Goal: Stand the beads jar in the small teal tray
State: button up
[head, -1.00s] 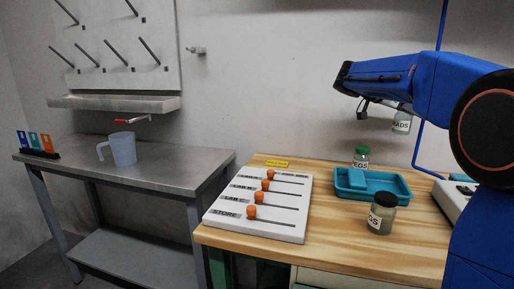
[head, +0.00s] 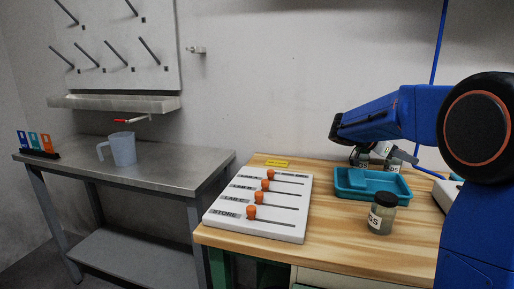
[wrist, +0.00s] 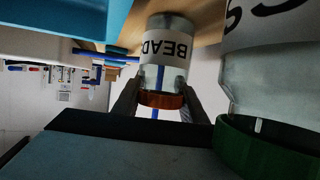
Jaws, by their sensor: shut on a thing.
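The beads jar (wrist: 165,72), clear with a white label and an orange-brown lid, is between the fingers of my gripper (wrist: 158,108), which is shut on it near the lid. In the head view the jar (head: 393,168) shows partly, below my gripper (head: 381,152), at the back edge of the small teal tray (head: 350,192). The tray also shows in the wrist view (wrist: 60,18), beside the jar. I cannot tell whether the jar's base is over the tray or touches anything.
A green-lidded jar (wrist: 265,145) stands close beside my gripper; in the head view it is mostly hidden (head: 363,166). A dark-lidded jar (head: 381,218) stands in front of the tray. A white slider panel (head: 262,215) lies left on the wooden bench (head: 330,240).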

jog(key=v, duration=0.6)
jog(key=shift+w+a+r, duration=0.15)
jog(key=shift+a+r, duration=0.1)
jog(key=shift+r, duration=0.15)
jog(key=shift+r, duration=0.1)
